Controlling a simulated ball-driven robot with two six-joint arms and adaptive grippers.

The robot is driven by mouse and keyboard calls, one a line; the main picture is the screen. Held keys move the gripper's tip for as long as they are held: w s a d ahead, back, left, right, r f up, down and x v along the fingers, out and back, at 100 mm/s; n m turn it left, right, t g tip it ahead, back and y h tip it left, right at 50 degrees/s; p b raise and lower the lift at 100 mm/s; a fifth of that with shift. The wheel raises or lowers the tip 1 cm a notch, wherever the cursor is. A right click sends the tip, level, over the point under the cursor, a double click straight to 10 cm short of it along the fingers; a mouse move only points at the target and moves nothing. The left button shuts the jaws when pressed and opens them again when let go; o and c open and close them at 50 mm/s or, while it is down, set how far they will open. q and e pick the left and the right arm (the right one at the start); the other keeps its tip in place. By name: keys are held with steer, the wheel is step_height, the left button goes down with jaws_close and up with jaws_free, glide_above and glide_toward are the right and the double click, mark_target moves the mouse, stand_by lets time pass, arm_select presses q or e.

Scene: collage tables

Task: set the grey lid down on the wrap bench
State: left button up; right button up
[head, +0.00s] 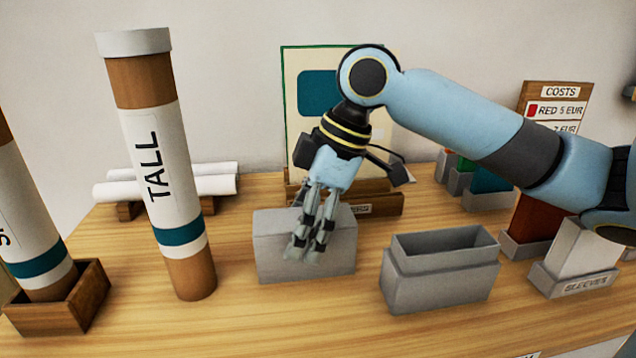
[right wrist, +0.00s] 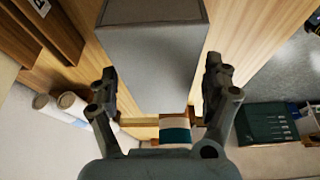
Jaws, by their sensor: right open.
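The grey lid (head: 275,262) looks like a plain, closed-topped grey block. It appears to rest level on the wooden wrap bench (head: 235,325), just right of the TALL tube (head: 160,165). My right gripper (head: 308,245) is open, its fingers pointing down and covering part of the lid's top and front. In the right wrist view the lid (right wrist: 150,60) shows between and beyond the two fingers (right wrist: 162,85), with a gap visible on either side. I cannot tell how high the fingertips are over it. My left gripper is not in view.
An open grey box (head: 440,285) stands right of the lid. A brown tray (head: 70,310) holds another tube at the left. White rolls (head: 120,190) lie behind, and a poster stand (head: 380,203) is behind the lid. Grey card holders (head: 570,275) line the right.

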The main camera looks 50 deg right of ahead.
steer(key=p+v, duration=0.2)
steer(key=v, duration=0.5)
steer(key=shift+d+r, duration=0.15)
steer(key=shift+r, duration=0.05)
steer(key=shift+s+d+r+p, duration=0.1)
steer(key=shift+s+r+p, duration=0.1)
steer(key=shift+r+p, duration=0.3)
